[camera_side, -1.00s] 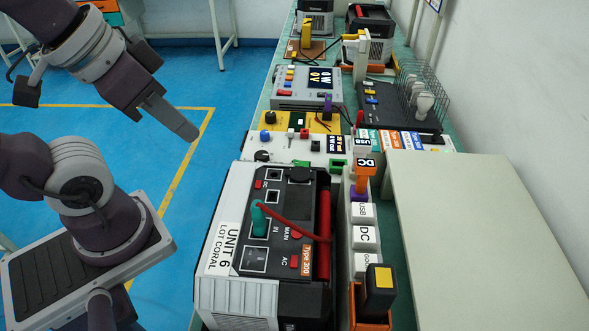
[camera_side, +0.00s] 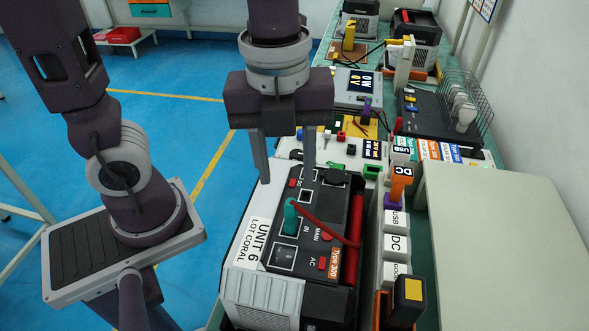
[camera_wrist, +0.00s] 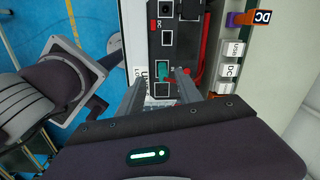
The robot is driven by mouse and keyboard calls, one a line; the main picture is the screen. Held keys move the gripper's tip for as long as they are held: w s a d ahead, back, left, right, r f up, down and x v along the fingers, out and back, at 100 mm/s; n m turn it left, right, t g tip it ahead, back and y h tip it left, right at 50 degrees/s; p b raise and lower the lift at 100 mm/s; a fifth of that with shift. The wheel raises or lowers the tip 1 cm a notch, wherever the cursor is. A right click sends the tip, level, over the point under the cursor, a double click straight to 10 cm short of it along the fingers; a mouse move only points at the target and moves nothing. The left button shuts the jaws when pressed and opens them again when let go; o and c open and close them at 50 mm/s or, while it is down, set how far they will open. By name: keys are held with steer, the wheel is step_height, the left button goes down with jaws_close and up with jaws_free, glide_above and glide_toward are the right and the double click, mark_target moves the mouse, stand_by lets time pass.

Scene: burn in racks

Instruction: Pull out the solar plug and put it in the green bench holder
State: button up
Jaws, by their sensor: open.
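The teal solar plug (camera_side: 290,217) stands in the IN socket of the black-topped unit labelled "UNIT 6 LOT CORAL" (camera_side: 258,238), with a red cable running from it to the right. My gripper (camera_side: 286,174) is open and empty, its two fingers pointing down above the unit, apart from the plug. In the wrist view the plug (camera_wrist: 161,69) shows between the fingers (camera_wrist: 160,76). A small green holder (camera_side: 371,172) lies on the bench beyond the unit, to its right; it looks empty.
A red handle bar (camera_side: 354,240) runs along the unit's right side. An orange DC connector (camera_side: 401,180) stands in a row of labelled blocks (camera_side: 396,243) to the right. A large beige box (camera_side: 500,235) fills the right front. A yellow panel (camera_side: 360,130) lies behind.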

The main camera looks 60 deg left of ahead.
mark_target(293, 200)
steer(key=shift+d+f+m+g, duration=0.3)
steer(key=shift+d+m, duration=0.2)
steer(key=shift+m, duration=0.5)
steer(key=shift+d+f+m, duration=0.15)
steer(key=shift+f+m, duration=0.15)
step_height(293, 200, down, 6)
steer(key=shift+f, duration=0.25)
steer(key=c, duration=0.8)
steer(key=shift+w, duration=0.1)
jaws_close()
